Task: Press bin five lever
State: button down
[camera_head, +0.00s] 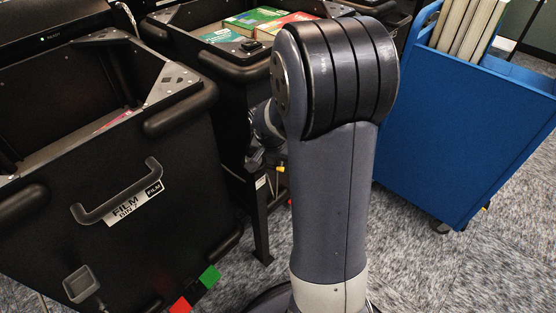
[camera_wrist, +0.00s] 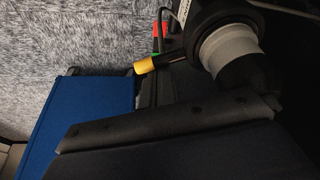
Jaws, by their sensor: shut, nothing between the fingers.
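A lever with a yellow tip (camera_head: 281,169) sticks out low beside the dark frame of the middle bin, just left of my upright arm link. In the wrist view, a yellow-tipped lever (camera_wrist: 146,66) on a dark rod points left. My gripper (camera_head: 254,160) is small and partly hidden behind my arm in the head view, close to the left of the yellow tip. It is shut and empty; contact with the lever cannot be made out. The middle bin (camera_head: 240,73) holds books. No label reading five is legible.
A black bin (camera_head: 70,245) labelled FILM BIN 7 stands at left, with a handle and red and green tabs by its lower edge. A blue book cart (camera_head: 460,130) stands at right. Carpet (camera_head: 410,250) is open between.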

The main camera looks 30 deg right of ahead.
jog(key=m+b, duration=0.1)
jog(key=s+a+m+b, duration=0.1)
jog(key=shift+s+a+f+m+g+h, duration=0.1)
jog(key=shift+f+m+g+h, duration=0.1)
jog(key=shift+m+g+h, duration=0.15)
jog(key=a+m, duration=0.1)
jog(key=m, duration=0.1)
jog(key=s+a+m+g+b, duration=0.1)
jog(key=m, duration=0.1)
jog(key=a+m+g+b, duration=0.1)
jog(key=a+m, duration=0.1)
jog(key=m, duration=0.1)
jog(key=shift+s+a+r, duration=0.1)
jog(key=shift+s+r, duration=0.1)
jog(key=shift+s, duration=0.2)
jog(key=shift+a, duration=0.2)
